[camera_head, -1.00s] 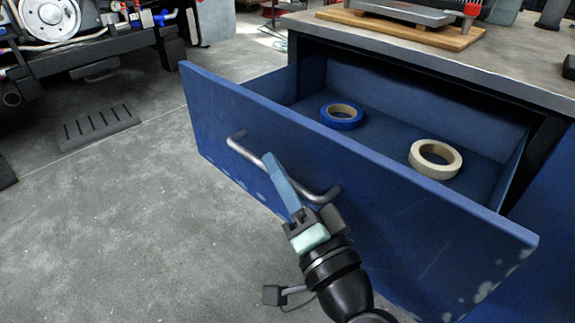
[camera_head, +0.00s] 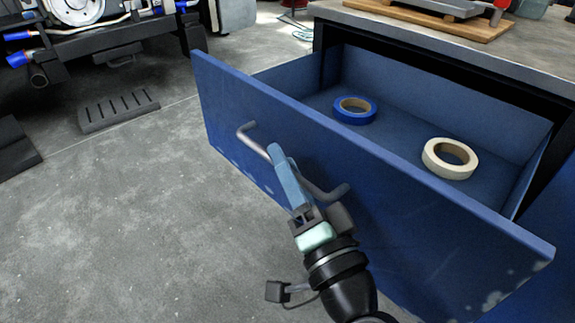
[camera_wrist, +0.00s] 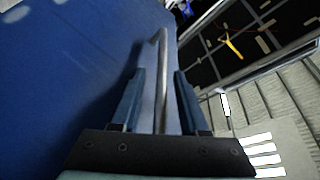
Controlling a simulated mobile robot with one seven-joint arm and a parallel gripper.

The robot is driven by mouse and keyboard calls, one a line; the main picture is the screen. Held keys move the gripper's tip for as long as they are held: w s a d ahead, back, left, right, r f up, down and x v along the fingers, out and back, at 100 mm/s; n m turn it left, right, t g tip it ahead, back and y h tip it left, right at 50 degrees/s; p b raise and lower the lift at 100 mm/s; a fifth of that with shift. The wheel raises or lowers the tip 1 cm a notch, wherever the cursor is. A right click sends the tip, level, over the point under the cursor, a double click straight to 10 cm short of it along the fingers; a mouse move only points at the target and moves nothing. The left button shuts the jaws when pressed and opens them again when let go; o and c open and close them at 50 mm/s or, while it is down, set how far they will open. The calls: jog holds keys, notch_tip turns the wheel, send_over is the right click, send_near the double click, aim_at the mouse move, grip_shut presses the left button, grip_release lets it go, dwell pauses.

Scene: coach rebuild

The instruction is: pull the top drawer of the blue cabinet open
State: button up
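The blue cabinet's top drawer (camera_head: 235,105) stands well open, its blue front facing me at an angle. A grey bar handle (camera_head: 255,145) crosses this front. My gripper (camera_head: 283,165) is at the middle of the handle, its blue finger reaching over the bar in the head view. In the wrist view the handle (camera_wrist: 160,95) lies between the two fingers of my gripper (camera_wrist: 160,78), with a visible gap on each side. The fingers are apart and around the bar, not closed on it. The drawer front (camera_wrist: 60,70) fills the left of that view.
A blue tape roll (camera_head: 354,110) and a cream tape roll (camera_head: 450,158) lie in the drawer. The cabinet's worktop (camera_head: 440,40) carries a wooden board (camera_head: 425,19). A slotted dark plate (camera_head: 118,111) lies on the floor.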

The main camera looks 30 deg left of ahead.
jog(key=v, duration=1.3)
jog(key=shift+p, duration=0.45)
